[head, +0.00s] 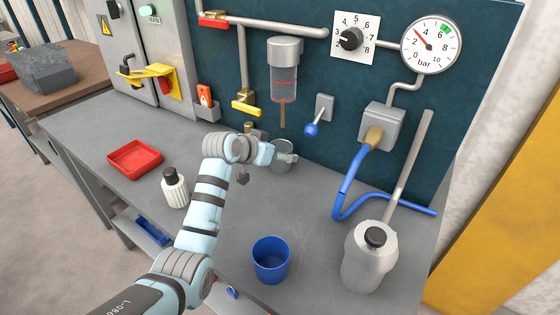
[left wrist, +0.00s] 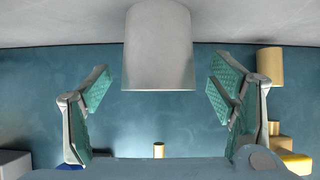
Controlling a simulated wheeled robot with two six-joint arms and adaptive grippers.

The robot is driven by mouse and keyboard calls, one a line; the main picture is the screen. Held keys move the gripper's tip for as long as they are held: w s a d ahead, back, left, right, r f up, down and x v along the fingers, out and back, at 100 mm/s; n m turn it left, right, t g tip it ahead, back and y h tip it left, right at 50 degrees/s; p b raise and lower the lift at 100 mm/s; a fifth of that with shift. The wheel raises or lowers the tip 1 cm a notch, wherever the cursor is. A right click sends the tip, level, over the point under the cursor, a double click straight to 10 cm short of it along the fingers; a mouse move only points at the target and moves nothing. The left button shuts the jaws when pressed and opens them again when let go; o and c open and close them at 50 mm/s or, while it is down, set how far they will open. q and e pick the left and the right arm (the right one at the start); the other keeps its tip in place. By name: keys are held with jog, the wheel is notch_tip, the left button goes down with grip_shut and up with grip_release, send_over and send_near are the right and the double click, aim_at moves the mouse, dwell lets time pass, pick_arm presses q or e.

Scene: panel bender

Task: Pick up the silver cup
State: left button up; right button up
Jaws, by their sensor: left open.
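The silver cup (head: 279,147) stands on the grey bench near the back panel, partly hidden by my left gripper (head: 284,158). In the left wrist view, the cup (left wrist: 159,48) is a plain grey cylinder at the top centre, with the picture upside down. The left gripper's green-padded fingers (left wrist: 160,88) are spread wide, one to each side of the cup, with a visible gap on both sides. I cannot tell how deep the cup sits between them. My right gripper is not in view.
A red tray (head: 135,171) and white bottle (head: 174,188) stand left. A blue cup (head: 271,261) and a grey bottle (head: 366,262) stand at the front. A blue hose (head: 348,195) lies right. The filter bowl (head: 284,72) and yellow-handled valve (head: 246,108) project from the panel above.

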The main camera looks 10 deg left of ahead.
pick_arm(q)
jog(key=shift+x, duration=1.15)
jog(key=shift+s, duration=0.1)
jog(key=c, duration=1.4)
